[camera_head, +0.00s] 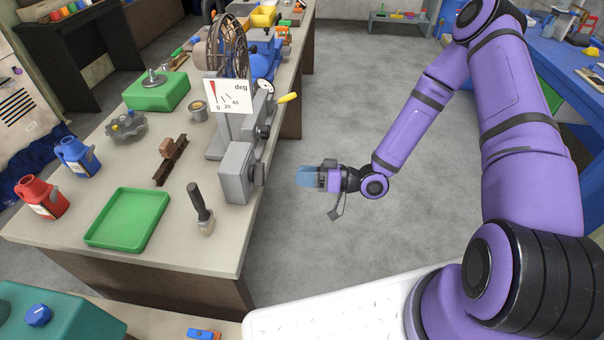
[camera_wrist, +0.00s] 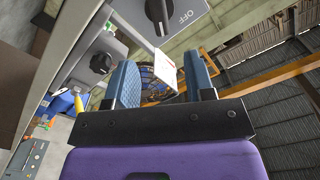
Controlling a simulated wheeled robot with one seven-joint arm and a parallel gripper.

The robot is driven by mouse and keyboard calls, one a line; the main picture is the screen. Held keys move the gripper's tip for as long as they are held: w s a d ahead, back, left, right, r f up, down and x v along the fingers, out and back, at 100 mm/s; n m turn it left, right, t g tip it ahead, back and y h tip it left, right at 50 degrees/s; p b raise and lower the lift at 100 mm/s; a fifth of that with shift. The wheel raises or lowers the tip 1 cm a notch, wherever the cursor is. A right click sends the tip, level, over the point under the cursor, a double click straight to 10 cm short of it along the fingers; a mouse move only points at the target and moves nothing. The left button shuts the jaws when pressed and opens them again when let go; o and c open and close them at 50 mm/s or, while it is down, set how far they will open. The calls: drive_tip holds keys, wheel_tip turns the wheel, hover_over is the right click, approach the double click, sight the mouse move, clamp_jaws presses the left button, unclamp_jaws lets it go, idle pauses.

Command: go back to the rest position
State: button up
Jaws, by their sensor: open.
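My gripper (camera_head: 308,177) is in the head view, to the right of the workbench (camera_head: 215,243) edge and over the open floor. It points left toward the bench. In the wrist view its two blue-padded fingers (camera_wrist: 165,85) stand apart with nothing between them, so it is open and empty. A grey machine (camera_head: 238,172) with a dial card marked "deg" (camera_head: 228,97) stands at the bench edge, left of my gripper and apart from it. In the wrist view a black knob marked "OFF" (camera_wrist: 160,12) and a second black knob (camera_wrist: 101,62) show close by on grey housing.
On the bench are a green tray (camera_head: 127,219), a brush (camera_head: 202,208), a red bottle (camera_head: 41,197), a blue bottle (camera_head: 77,156) and a green box (camera_head: 157,91). A blue table (camera_head: 570,75) stands at the right. The grey floor (camera_head: 330,100) between is clear.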

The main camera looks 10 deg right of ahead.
drive_tip(key=w+d+r+n+h, duration=0.1)
drive_tip(key=w+d+r+h, duration=0.55)
drive_tip(key=d+h, duration=0.3)
drive_tip(key=s+d+r+m+h, duration=0.1)
drive_tip(key=d+r+h, duration=0.1)
drive_tip(key=r, duration=0.3)
drive_tip(key=s+d+r+m+t+h, duration=0.1)
drive_tip(key=d+r+h, duration=0.15)
drive_tip(key=r, duration=0.25)
drive_tip(key=s+d+r+m+h, duration=0.1)
drive_tip(key=d+r+h, duration=0.1)
drive_tip(key=r, duration=0.4)
drive_tip(key=s+d+r+m+h, duration=0.2)
drive_tip(key=s+r+m+h, duration=0.1)
drive_tip(key=s+r, duration=0.8)
drive_tip(key=s+a+r+m+g+y, duration=0.1)
drive_tip(key=s+r, duration=0.2)
drive_tip(key=s, duration=0.5)
drive_tip(key=s+r+m+g+y, duration=0.1)
drive_tip(key=s+r, duration=0.2)
drive_tip(key=s, duration=0.4)
drive_tip(key=shift+s+a+m, duration=0.35)
drive_tip(key=shift+a+m, duration=0.05)
